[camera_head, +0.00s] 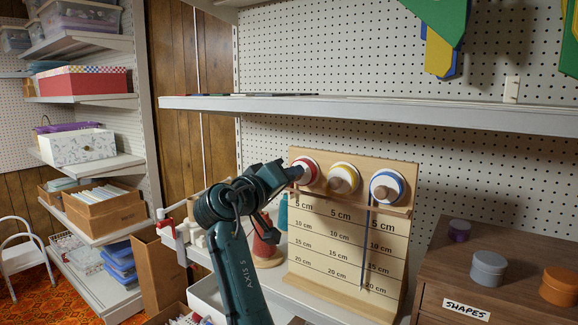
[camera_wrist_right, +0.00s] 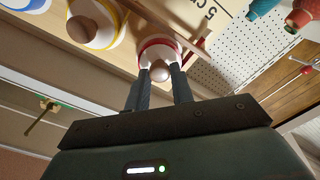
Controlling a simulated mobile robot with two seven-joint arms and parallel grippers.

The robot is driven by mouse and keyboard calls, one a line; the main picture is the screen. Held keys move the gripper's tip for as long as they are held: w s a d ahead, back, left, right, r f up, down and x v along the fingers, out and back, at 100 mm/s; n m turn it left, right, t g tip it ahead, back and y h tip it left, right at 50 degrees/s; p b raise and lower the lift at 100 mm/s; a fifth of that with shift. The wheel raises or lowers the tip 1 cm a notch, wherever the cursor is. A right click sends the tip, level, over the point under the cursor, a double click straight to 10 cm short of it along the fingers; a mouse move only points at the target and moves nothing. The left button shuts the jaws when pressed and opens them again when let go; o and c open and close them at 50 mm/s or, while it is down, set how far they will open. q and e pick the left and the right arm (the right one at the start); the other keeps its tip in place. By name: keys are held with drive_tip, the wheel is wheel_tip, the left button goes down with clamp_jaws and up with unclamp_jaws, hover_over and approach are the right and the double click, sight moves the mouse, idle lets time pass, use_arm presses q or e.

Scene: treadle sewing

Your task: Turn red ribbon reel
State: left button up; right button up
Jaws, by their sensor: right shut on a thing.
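The red ribbon reel (camera_head: 312,167), white-faced with a red rim, is at the left end of the row on the upright wooden board (camera_head: 335,240). It also shows in the right wrist view (camera_wrist_right: 158,43). My right gripper (camera_head: 298,172) is at this reel. In the right wrist view its two fingers (camera_wrist_right: 160,78) are shut on the round wooden knob (camera_wrist_right: 160,71) at the reel's centre. I see no ribbon hanging below the red reel in the head view, where the arm partly covers it. My left gripper is not in view.
A yellow-rimmed reel (camera_head: 343,179) and a blue-rimmed reel (camera_head: 387,187) sit to the right. A dark blue ribbon (camera_head: 366,245) hangs down past the 20 cm line. A shelf (camera_head: 400,112) runs above the board. A brown cabinet (camera_head: 500,252) with round tins stands at right.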

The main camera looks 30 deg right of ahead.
drive_tip(key=n+p, duration=0.4)
drive_tip(key=n, duration=0.4)
drive_tip(key=shift+n, duration=0.3)
idle(0.3)
drive_tip(key=o, duration=1)
drive_tip(key=b+v, duration=0.3)
drive_tip(key=v, duration=1)
drive_tip(key=shift+a+f+b, duration=0.1)
drive_tip(key=shift+b, duration=0.25)
